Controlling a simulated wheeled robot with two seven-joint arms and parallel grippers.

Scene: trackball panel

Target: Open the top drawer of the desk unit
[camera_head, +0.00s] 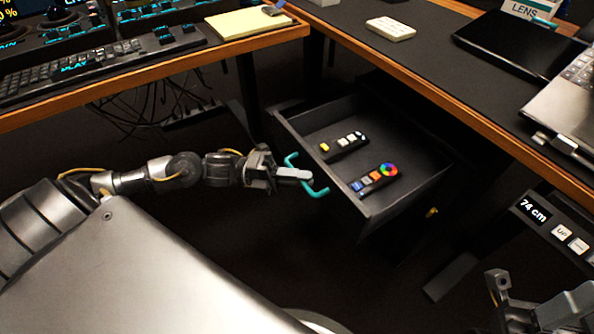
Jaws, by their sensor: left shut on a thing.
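The top drawer (410,193) of the desk unit stands pulled out under the desk, in the middle of the head view. Its inside shows from above, with two small remotes in it. A teal handle (318,191) is on its front. My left gripper (300,176) comes in from the left and is shut on the handle. My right gripper (530,300) shows only in part at the lower right edge, so its jaws cannot be read.
One remote (343,146) has pale buttons; the other remote (375,180) has a colour wheel. The wooden-edged desk (440,95) lies above the drawer. A height panel (560,228) reading 74 cm is at the right. Cables (150,100) hang under the left desk.

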